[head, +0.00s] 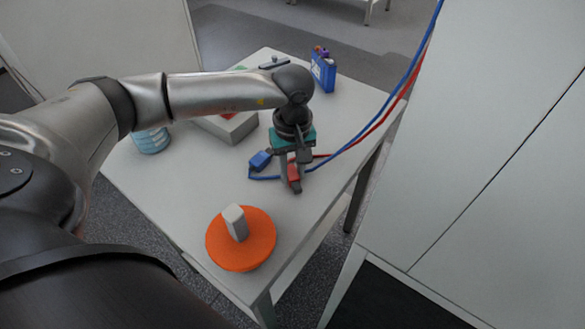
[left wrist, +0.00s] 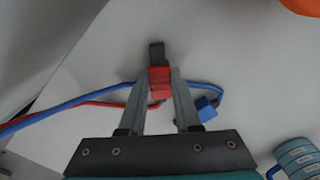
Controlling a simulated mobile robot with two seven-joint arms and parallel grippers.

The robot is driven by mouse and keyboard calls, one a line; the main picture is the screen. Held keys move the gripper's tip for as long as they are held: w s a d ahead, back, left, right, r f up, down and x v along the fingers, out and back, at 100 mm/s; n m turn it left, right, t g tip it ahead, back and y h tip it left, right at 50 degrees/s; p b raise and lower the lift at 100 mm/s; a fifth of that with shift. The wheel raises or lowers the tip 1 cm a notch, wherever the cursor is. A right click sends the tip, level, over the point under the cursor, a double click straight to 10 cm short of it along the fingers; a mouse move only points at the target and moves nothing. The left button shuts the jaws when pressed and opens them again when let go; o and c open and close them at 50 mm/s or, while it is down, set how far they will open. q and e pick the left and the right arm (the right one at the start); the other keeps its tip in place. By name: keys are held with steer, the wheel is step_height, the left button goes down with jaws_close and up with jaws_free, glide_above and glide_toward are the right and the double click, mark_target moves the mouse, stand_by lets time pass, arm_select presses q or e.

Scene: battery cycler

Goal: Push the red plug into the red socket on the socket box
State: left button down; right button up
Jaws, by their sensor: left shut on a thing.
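My left gripper (head: 292,178) is shut on the red plug (head: 294,171) above the table. In the left wrist view the red plug (left wrist: 160,80) sits between the two fingertips (left wrist: 160,88), with a red cable trailing left. The grey socket box (head: 230,126) stands on the table left of the gripper, partly hidden behind my left arm. A bit of red shows on its top at the arm's lower edge; the sockets are mostly hidden. The blue plug (head: 260,160) lies left of the gripper on its blue cable, also seen in the left wrist view (left wrist: 207,108). My right gripper is not in view.
An orange disc (head: 240,255) with a grey block on it lies at the near table corner. A blue-banded cup (head: 151,140) stands at the left edge. A blue box (head: 323,72) stands at the back. Blue and red cables run up right beside a tall white cabinet (head: 490,120).

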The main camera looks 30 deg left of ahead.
mark_target(293, 174)
arm_select(q)
steer(key=c, duration=0.9)
jaws_free()
steer(key=shift+c, duration=0.2)
steer(key=o, duration=0.4)
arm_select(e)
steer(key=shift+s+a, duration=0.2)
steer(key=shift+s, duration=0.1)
arm_select(q)
steer(key=shift+r+p, duration=1.3)
steer(key=shift+r, duration=6.35)
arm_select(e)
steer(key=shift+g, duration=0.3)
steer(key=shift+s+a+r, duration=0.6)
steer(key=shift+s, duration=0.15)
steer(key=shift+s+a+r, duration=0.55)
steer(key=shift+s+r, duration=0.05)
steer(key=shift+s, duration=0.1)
